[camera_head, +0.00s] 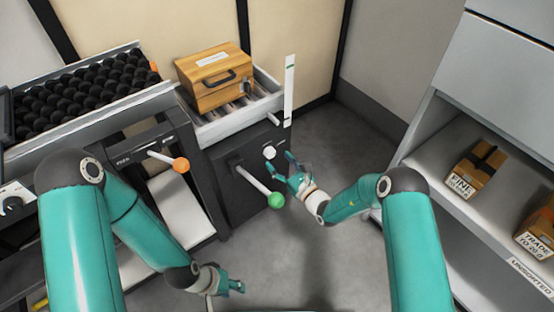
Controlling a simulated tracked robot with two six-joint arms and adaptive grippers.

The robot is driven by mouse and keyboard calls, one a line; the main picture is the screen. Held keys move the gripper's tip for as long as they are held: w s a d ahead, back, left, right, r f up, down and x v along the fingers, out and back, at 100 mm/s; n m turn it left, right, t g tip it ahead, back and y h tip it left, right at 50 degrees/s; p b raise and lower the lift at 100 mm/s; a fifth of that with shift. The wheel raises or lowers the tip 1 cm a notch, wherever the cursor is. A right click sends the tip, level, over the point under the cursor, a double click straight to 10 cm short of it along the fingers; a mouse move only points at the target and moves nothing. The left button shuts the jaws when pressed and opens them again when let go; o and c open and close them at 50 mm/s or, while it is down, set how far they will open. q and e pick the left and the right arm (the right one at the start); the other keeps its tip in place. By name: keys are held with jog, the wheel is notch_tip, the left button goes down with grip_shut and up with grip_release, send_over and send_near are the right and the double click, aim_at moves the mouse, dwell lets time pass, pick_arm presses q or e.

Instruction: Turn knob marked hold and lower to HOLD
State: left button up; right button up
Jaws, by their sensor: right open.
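A small white knob (269,152) sits on the dark front of the weighing cabinet (236,205), just below the roller tray. Any marks around it are too small to read, so its setting cannot be told. My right gripper (290,170) is open and empty, just right of and below the knob, with its fingers pointing up toward it. Whether a fingertip touches the knob cannot be told. My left gripper (236,286) is low at the bottom centre, away from the knob; its fingers are too small to tell open from shut.
A green-tipped lever (276,200) sticks out below the knob, close to my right gripper. An orange-tipped lever (180,165) stands further left. A wooden case (213,78) rests on the roller tray (210,133). Shelves with boxes (473,170) stand right. Floor (340,180) between is clear.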

aim_at(272, 154)
jog(key=shift+b+x, duration=0.4)
jog(key=shift+x, duration=1.3)
